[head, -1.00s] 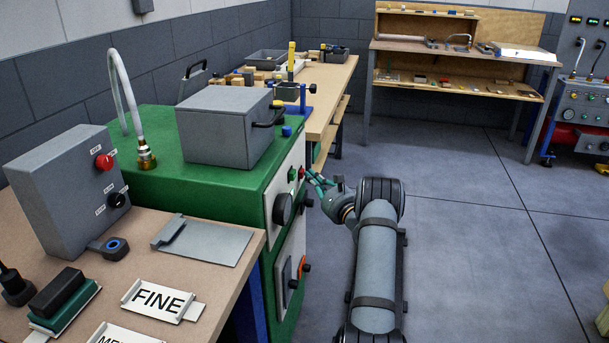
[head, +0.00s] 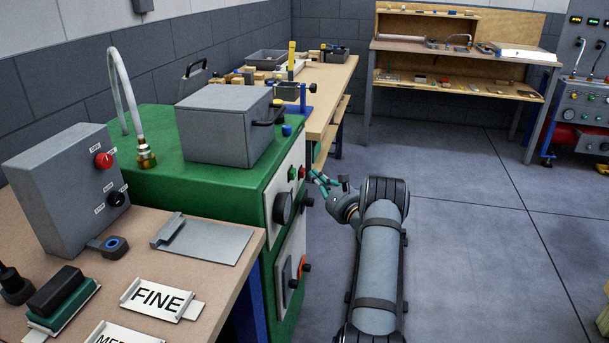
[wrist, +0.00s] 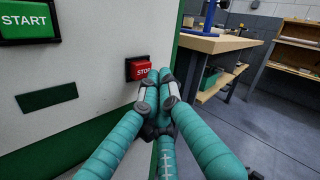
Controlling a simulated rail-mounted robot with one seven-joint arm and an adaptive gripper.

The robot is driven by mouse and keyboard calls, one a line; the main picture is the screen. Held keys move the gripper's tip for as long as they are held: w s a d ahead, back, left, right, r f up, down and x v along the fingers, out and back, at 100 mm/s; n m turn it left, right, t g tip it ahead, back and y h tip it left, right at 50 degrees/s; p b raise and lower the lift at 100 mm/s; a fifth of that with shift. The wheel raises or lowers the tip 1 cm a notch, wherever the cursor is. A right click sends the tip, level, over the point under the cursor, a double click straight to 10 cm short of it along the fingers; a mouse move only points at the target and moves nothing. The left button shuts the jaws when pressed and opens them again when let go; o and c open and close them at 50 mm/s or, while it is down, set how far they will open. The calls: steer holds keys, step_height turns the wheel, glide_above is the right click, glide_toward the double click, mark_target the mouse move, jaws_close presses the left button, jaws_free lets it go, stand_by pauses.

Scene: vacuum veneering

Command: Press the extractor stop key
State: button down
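The red STOP key (wrist: 138,68) is on the pale front panel of the green machine (head: 150,184). It also shows as a small red spot in the head view (head: 301,173). The green START key (wrist: 27,21) is to its left. My gripper (wrist: 158,77) is empty, with its teal fingers drawn together at the tips. In the wrist view the tips cover the key's right edge. In the head view my gripper (head: 314,174) is just right of the panel, with a small gap visible between the tips and the red key.
Dark knobs (head: 282,207) and an orange-red lever switch (head: 306,267) stick out of the panel near my arm. A wooden workbench (head: 327,82) stands behind the machine. A grey control box (head: 65,190) stands on the front left table.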

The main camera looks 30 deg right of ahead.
steer(key=shift+s+d, duration=0.1)
steer(key=shift+s+d+b, duration=0.55)
steer(key=shift+s+d, duration=1.15)
steer(key=shift+s, duration=0.15)
steer(key=shift+w+a, duration=0.1)
steer(key=shift+s+d+p, duration=0.6)
steer(key=shift+s+d, duration=0.8)
steer(key=shift+s, duration=0.15)
